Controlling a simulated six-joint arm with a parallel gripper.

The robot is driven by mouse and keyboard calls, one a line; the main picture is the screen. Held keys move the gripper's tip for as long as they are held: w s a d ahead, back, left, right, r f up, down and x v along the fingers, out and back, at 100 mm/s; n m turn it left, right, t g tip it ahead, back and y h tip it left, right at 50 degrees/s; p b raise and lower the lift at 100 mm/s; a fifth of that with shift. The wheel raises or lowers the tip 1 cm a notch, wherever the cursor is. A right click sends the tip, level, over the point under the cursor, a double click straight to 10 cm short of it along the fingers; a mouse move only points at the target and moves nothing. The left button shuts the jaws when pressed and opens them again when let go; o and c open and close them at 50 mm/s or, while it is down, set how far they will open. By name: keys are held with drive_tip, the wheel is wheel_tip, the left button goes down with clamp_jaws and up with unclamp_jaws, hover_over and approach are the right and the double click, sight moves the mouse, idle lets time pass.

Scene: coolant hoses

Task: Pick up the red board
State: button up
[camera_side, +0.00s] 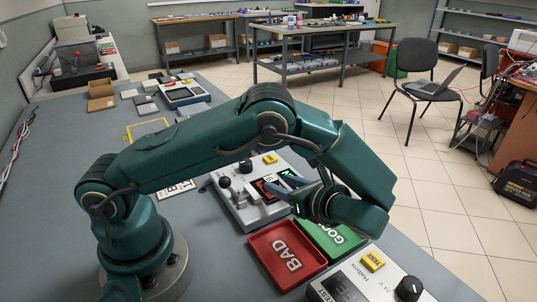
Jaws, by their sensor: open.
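A small red board (263,190) appears to sit in the grey test fixture (236,212) in the middle of the bench; my gripper partly hides it. My gripper (268,187) is open, its fingers reaching left over the fixture beside the board. I cannot tell whether the fingers touch it.
A red tray marked BAD (268,253) and a green tray marked GOOD (346,236) lie in front of the fixture. A meter box with a black knob (409,288) is at the front right. Another fixture (186,97) and a cardboard box (101,103) stand farther back.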

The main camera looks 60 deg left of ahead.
sight(273, 181)
drive_tip(key=shift+x, duration=2.5)
clamp_jaws()
